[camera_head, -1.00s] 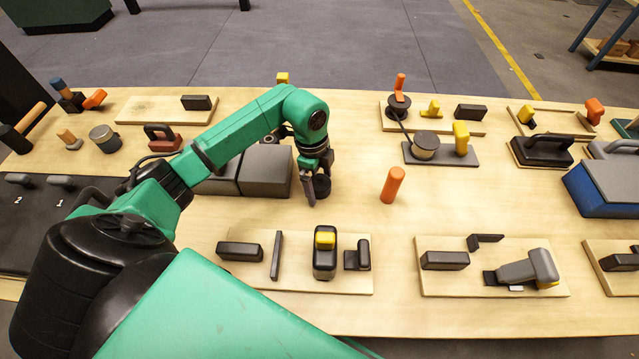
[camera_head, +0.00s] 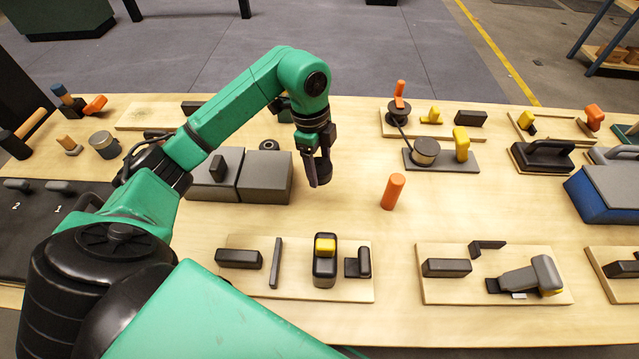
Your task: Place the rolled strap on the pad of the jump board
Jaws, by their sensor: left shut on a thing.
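My left gripper (camera_head: 318,180) is in the middle of the view, pointing down, just right of two grey blocks (camera_head: 266,178). It is shut on a small dark rounded thing (camera_head: 325,172), probably the rolled strap, mostly covered by the fingers. The held thing appears above the table, apart from the blocks. I cannot tell for sure which thing is the jump board with its pad; a small dark upright piece (camera_head: 217,167) stands at the left grey block. My right gripper is not in view.
An orange cylinder (camera_head: 393,191) stands right of the gripper. Wooden boards with dark and yellow pieces lie in front (camera_head: 345,292) and at front right (camera_head: 430,292). Bare table lies around the orange cylinder.

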